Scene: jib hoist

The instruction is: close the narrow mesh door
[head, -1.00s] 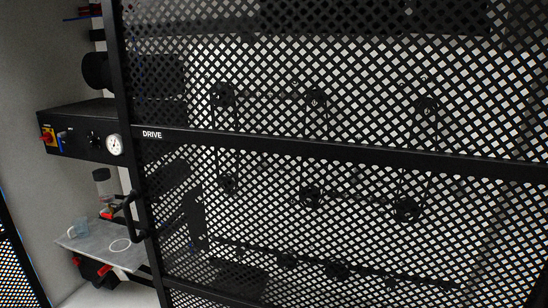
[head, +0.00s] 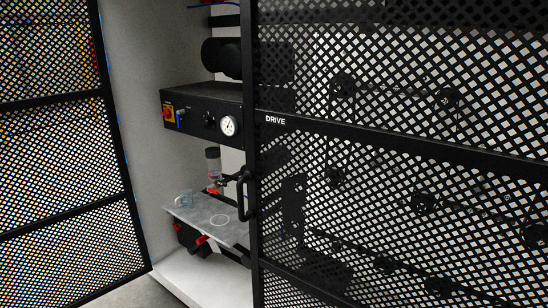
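Two black mesh panels show in the head view. One mesh panel (head: 60,215) stands at the left, set at an angle, its frame edge beside the grey wall of the cabinet. The other is a wide mesh door (head: 400,142) marked DRIVE, filling the right side, with a black bar handle (head: 243,197) on its left edge. Between them the cabinet front is open. I cannot tell for certain which panel is the narrow door; the left one looks narrower, but its left side is cut off. Neither of my grippers is in view.
In the opening are a black control box (head: 200,112) with a red knob and a gauge, and a grey shelf (head: 211,222) bearing a clear cup (head: 186,198). A bottle with a red base (head: 213,168) stands behind. Pulleys and chains show through the DRIVE mesh.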

